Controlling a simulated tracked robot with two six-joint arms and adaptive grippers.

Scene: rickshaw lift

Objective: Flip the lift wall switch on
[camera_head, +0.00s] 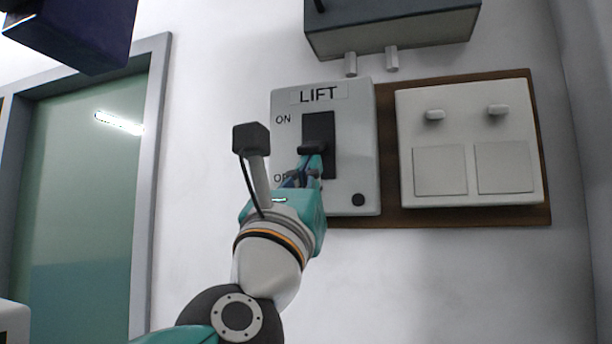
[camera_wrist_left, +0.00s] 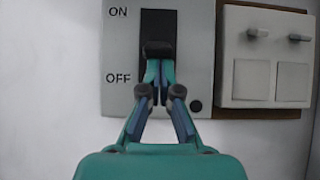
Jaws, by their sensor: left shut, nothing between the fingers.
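The lift wall switch is a light grey box (camera_head: 357,190) labelled LIFT, with ON above and OFF below on its left side. Its dark slot (camera_head: 319,128) holds a black lever (camera_head: 311,150), which sits around the middle of the slot's height. The lever also shows in the left wrist view (camera_wrist_left: 158,48). My left gripper (camera_head: 313,163) is shut and empty, with its fingertips (camera_wrist_left: 157,66) just below the lever. They look very close to it or touching; I cannot tell which. The fingers hide the lower part of the slot. My right gripper is not in view.
A white panel (camera_head: 468,128) with two small knobs and two square plates is on a brown board (camera_head: 390,150) right of the switch. A dark grey box (camera_head: 395,32) hangs above. A green door (camera_head: 85,190) in a grey frame is at left.

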